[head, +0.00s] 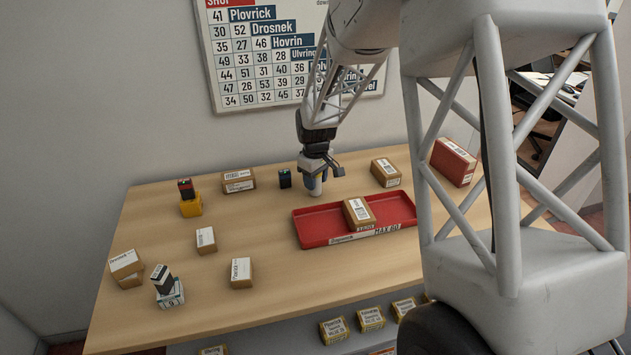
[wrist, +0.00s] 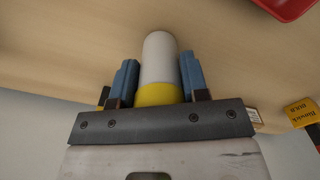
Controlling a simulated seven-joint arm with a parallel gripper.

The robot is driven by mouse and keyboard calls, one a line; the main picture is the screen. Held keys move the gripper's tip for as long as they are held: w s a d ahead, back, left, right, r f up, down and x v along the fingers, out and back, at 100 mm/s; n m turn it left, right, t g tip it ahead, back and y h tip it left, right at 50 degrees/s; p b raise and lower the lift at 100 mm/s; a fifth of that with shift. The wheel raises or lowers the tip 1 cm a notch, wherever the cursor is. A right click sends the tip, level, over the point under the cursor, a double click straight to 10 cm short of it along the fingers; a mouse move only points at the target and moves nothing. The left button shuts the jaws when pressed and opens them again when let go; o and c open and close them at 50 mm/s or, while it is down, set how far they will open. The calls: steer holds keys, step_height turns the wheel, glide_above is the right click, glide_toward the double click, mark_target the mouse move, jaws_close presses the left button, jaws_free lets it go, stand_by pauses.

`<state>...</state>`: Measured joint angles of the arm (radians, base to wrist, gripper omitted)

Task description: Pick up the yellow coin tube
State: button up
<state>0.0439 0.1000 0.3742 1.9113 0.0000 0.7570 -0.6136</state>
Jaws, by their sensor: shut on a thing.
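The yellow coin tube (wrist: 158,62) is a white cylinder with a yellow band at the end nearest my gripper in the wrist view. My gripper (wrist: 158,78) has its blue fingers on either side of the tube, shut on it. In the head view my gripper (head: 316,180) points down behind the red tray, and the pale tube (head: 315,189) shows small beneath it. I cannot tell whether the tube's lower end touches the counter.
The red tray (head: 396,210) with a parcel (head: 358,212) in it lies just in front of my gripper. A small dark block (head: 284,178) stands close on the left. Another parcel (head: 385,172) is to the right. The counter (head: 290,280) is clear at the front middle.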

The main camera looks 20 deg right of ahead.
steer(key=shift+r, duration=0.4)
step_height(320, 180, up, 2)
steer(key=shift+r, duration=0.15)
steer(key=s, duration=0.5)
steer(key=s+r, duration=0.1)
steer(key=s, duration=1)
steer(key=shift+a+r, duration=0.15)
steer(key=shift+a, duration=0.15)
